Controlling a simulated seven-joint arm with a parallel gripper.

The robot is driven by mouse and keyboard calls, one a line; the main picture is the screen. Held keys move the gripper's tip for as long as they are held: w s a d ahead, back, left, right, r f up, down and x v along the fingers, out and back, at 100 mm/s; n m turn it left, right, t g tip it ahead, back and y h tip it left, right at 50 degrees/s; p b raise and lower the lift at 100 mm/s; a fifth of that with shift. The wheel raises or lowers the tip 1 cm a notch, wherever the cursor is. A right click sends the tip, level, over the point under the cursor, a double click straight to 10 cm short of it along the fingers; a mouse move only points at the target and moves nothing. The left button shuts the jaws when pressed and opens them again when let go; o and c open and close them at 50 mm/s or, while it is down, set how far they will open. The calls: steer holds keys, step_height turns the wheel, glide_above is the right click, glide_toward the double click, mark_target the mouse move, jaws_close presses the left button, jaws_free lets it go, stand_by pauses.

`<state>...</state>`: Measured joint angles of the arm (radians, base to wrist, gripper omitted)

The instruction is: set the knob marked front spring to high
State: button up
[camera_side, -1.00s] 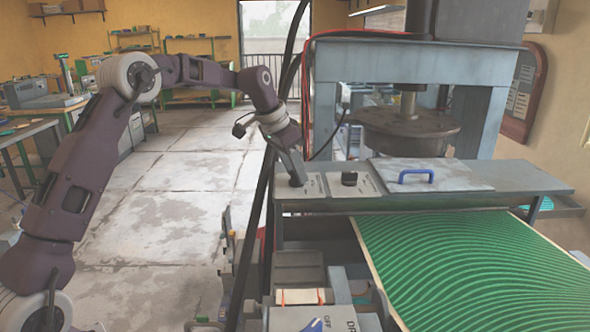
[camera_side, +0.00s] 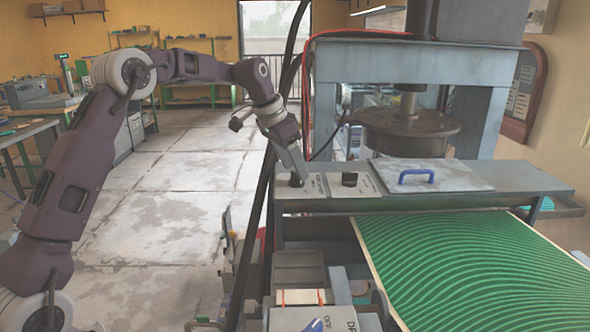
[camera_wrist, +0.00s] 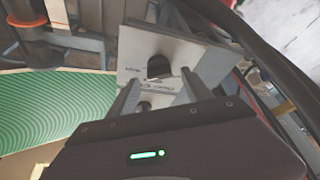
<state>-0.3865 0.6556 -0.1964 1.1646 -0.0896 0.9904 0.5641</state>
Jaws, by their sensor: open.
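Two dark knobs sit on pale label plates on the grey shelf of the press. The left knob (camera_side: 296,180) is just below my gripper (camera_side: 301,170) in the side view; the right knob (camera_side: 349,179) stands apart from it. The wrist view shows one dark knob (camera_wrist: 159,68) beyond and between the fingertips of my gripper (camera_wrist: 160,77), and another dark knob (camera_wrist: 143,106) lower, partly hidden by the gripper body. The fingers are apart and hold nothing. The lettering is too small to read, so I cannot tell which knob is front spring.
A grey cover with a blue handle (camera_side: 416,176) lies right of the knobs. The press's round plate (camera_side: 405,130) hangs behind the shelf. A green wavy-patterned sheet (camera_side: 480,265) lies in front. Dark cables (camera_side: 278,130) run close to my wrist.

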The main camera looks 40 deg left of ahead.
steer(key=v, duration=0.5)
steer(key=shift+r, duration=0.15)
steer(key=s+d+r, duration=0.5)
steer(key=s+d, duration=0.2)
steer(key=s, duration=0.4)
steer(key=s+d+f+n, duration=0.1)
steer(key=s+f, duration=0.1)
steer(key=s, duration=0.7)
steer(key=s+d+f+n, duration=0.1)
steer(key=s+d+f, duration=0.1)
steer(key=s, duration=0.7)
steer(key=s+d+f+n+t+y, duration=0.1)
steer(key=s+f, duration=0.2)
steer(key=s, duration=0.6)
steer(key=shift+d, duration=0.2)
